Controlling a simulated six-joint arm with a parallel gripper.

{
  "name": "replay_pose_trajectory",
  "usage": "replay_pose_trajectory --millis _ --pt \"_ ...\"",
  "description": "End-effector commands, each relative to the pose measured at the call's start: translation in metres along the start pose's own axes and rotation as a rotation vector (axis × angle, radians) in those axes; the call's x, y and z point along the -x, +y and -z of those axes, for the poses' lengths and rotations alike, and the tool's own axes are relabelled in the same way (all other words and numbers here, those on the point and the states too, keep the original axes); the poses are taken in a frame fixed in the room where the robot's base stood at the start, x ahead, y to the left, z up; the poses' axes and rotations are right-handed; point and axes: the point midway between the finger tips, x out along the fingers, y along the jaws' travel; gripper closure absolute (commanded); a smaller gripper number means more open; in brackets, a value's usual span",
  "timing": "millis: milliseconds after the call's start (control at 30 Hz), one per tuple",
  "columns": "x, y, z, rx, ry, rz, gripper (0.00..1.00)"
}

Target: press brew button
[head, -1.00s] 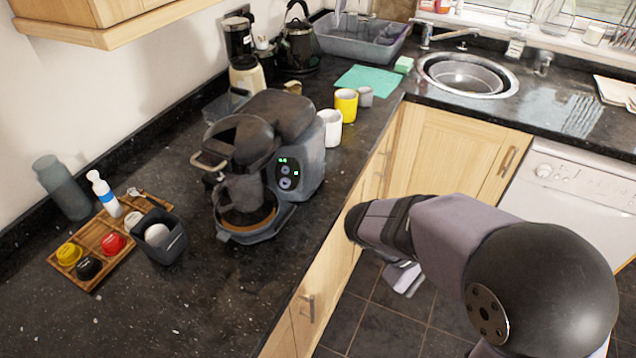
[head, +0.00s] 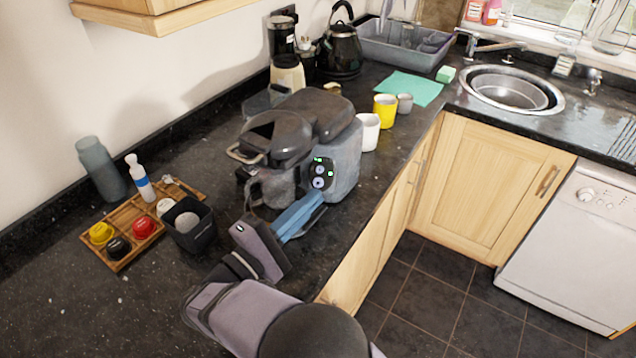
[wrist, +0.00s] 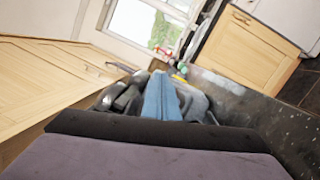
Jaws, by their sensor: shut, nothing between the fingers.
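The coffee machine (head: 346,158) stands on the dark counter, with a black control panel (head: 320,173) on its front that has round buttons and small green lights. I cannot tell which button is the brew button. My gripper (head: 314,204) has blue fingers, shut and empty, pointing at the machine just below the panel. Whether the tips touch it, I cannot tell. In the wrist view the blue fingers (wrist: 160,92) reach toward the grey machine (wrist: 194,100), and the panel is hidden. The carafe (head: 272,188) shows left of the fingers.
A wooden tray (head: 125,215) with coloured capsules and a dark bin (head: 190,240) stand left of my arm. A white mug (head: 368,132) and a yellow mug (head: 385,110) stand behind the machine. The counter's front edge runs along the right.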

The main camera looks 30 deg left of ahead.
Motion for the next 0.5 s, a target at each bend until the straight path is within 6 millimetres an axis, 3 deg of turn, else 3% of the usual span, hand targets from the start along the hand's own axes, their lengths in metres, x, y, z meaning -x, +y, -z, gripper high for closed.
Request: replay_pose_trajectory --millis 200,500 --pt "0.016 0.01 0.01 -0.022 0.029 -0.048 1.0" --pt "0.017 0.01 0.011 -0.023 0.03 -0.051 1.0"
